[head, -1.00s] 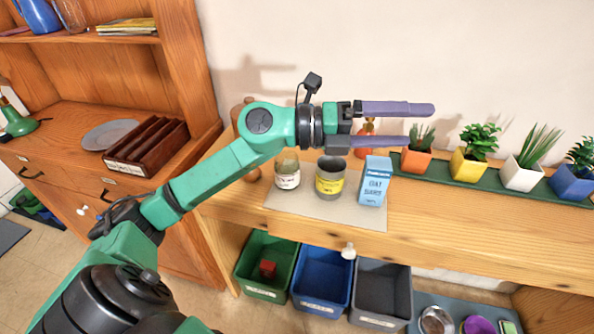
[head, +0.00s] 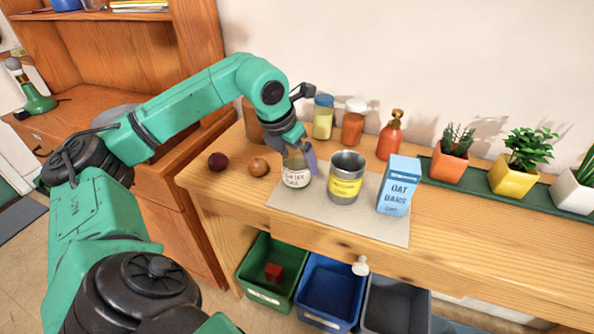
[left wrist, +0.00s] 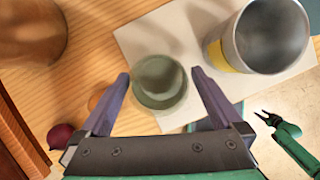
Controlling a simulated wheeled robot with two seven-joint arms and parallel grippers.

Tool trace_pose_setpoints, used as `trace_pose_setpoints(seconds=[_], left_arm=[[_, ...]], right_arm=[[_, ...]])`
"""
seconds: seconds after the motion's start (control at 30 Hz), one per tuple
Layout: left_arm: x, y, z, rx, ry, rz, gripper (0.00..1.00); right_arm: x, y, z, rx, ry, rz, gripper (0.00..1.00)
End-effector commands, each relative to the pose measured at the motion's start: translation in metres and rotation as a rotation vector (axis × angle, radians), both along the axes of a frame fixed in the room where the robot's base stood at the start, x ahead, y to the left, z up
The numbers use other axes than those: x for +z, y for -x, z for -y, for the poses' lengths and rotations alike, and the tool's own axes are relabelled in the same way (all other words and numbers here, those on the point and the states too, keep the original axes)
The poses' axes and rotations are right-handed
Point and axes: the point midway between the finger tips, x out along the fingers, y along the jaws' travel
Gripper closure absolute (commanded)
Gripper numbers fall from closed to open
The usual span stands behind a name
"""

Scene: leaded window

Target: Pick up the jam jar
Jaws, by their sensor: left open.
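The jam jar (head: 296,178) is a glass jar with a white label whose print I cannot read for certain. It stands upright at the left end of a grey mat (head: 375,227). My left gripper (head: 300,155) is above and around it, pointing down. In the left wrist view, the jar's round greenish top (left wrist: 160,83) lies between the fingertips of the left gripper (left wrist: 160,76), with a gap on each side. The fingers are open and hold nothing. A small green arm end with dark prongs (left wrist: 268,118), seemingly my right gripper, shows at the lower right there.
A grey metal can (head: 346,180) with a yellow label stands close right of the jar, then a blue oat bars carton (head: 399,186). A dark red ball-shaped item (head: 218,161) and a brown onion-like one (head: 258,167) lie left. Shakers and an orange bottle (head: 390,137) stand behind.

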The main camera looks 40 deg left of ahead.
Motion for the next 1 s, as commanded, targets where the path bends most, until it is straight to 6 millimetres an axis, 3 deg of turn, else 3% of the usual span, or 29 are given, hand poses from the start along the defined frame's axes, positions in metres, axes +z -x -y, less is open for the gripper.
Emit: trace_pose_setpoints(seconds=[0.2,0.4,0.63,1.0], left_arm=[[-0.032,-0.012,-0.002,0.000,0.001,-0.001,0.00],[-0.034,-0.013,-0.002,-0.001,0.001,0.000,0.00],[-0.034,-0.013,-0.002,-0.001,0.001,0.000,0.88],[-0.024,-0.014,-0.001,-0.002,0.002,0.003,0.89]], right_arm=[[0.005,-0.001,0.000,0.000,0.000,0.002,0.50],[0.004,-0.003,0.000,0.000,-0.001,0.005,0.50],[0.004,-0.003,-0.001,0.000,-0.001,0.005,0.50],[0.006,-0.003,-0.001,0.000,-0.001,0.006,0.50]])
